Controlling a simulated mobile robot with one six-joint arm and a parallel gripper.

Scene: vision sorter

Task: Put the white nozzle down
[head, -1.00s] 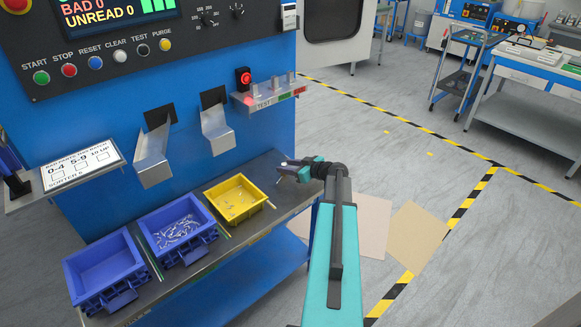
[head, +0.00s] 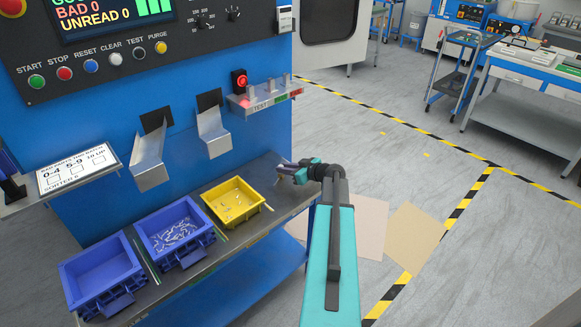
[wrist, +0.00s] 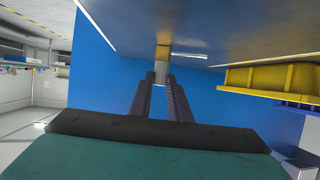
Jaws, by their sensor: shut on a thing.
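My gripper (head: 284,171) is at the right end of the metal bench, right of the yellow bin in the head view. In the wrist view my gripper (wrist: 161,78) has its two dark fingers close together, shut on a small pale piece (wrist: 162,60), which fits the white nozzle. The piece looks whitish to tan there, and its lower part is hidden between the fingers. In the head view the held piece is too small to make out clearly. I cannot tell whether it touches the bench.
Metal chutes (head: 213,132) hang above. A small labelled shelf (head: 268,102) holds upright pieces. The bench's right end looks mostly bare.

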